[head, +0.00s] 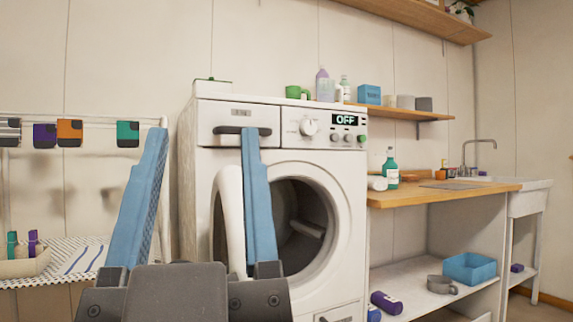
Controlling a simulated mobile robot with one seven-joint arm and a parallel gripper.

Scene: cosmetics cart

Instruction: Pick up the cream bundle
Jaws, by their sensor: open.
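My gripper (203,132) is in the lower left foreground, its two long blue fingers spread wide apart with nothing between them. The right finger overlaps the front of the washing machine (340,235) and its open door (231,215). No cream bundle can be made out with certainty. A small pale roll (377,183) lies on the wooden counter (445,195), right of the washer, well apart from my gripper; I cannot tell whether it is the bundle. The drum opening is dark, and its inside is partly hidden.
A green bottle (390,168) stands beside the pale roll. A blue bin (470,268), a grey cup (441,284) and a purple bottle (386,302) are on the lower shelf. A drying rack (90,118) with hanging coloured items stands left.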

